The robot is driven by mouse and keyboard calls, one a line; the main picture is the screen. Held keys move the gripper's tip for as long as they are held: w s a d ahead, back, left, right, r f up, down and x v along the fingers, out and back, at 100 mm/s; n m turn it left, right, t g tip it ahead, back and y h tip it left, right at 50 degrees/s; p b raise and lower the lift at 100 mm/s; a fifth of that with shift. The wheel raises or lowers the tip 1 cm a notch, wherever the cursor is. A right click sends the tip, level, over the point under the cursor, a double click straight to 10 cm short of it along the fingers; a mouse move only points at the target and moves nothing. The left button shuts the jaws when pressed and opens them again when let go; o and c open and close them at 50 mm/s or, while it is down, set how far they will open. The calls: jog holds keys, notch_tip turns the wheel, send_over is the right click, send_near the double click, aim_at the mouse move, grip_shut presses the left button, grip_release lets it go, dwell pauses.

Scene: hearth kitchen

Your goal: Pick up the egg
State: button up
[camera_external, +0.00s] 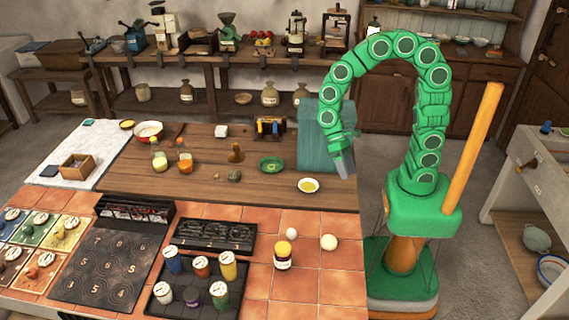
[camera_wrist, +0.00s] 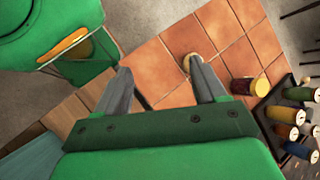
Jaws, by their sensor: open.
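I cannot tell for sure which is the egg. In the wrist view one pale round thing (camera_wrist: 187,60) shows beyond the right finger, partly hidden by it; the other may be behind that finger. My gripper (camera_external: 344,167) is open and empty, high above the counter's right edge and apart from both. Its two grey fingers (camera_wrist: 160,76) are spread in the wrist view.
Several paint-like jars stand in a dark tray (camera_external: 158,306) to the left. A saucer (camera_external: 308,186) sits on the wood behind. The tiles around the cream thing are clear.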

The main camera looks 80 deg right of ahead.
jog(key=w+a+f+m+y, duration=0.2)
jog(key=w+a+f+m, duration=0.15)
jog(key=w, duration=0.25)
jog(key=w+a+f+m+y, duration=0.2)
jog(key=w+a+f, duration=0.1)
jog(key=w+f, duration=0.15)
jog(key=m+t+y, duration=0.2)
jog(key=m+y, duration=0.1)
jog(key=m, duration=0.3)
send_near(292, 237)
jog(key=shift+w+a+f+n, duration=0.15)
jog(key=shift+a+f, duration=0.1)
jog(key=shift+a, duration=0.25)
jog(key=shift+w+a+f+n, duration=0.1)
jog(key=shift+a+f, duration=0.1)
jog(key=shift+a, duration=0.3)
jog(key=shift+s+a+f+g, duration=0.15)
jog(key=shift+a+f, duration=0.1)
jog(key=shift+a, duration=0.3)
jog(key=shift+s+a+f+g, duration=0.15)
jog(key=shift+a+f, duration=0.1)
jog(key=shift+a, duration=0.35)
jog(key=x, duration=0.4)
jog(key=shift+s, duration=0.4)
jog(key=shift+a+f, duration=0.25)
jog(key=shift+a, duration=0.25)
jog(key=c, duration=0.7)
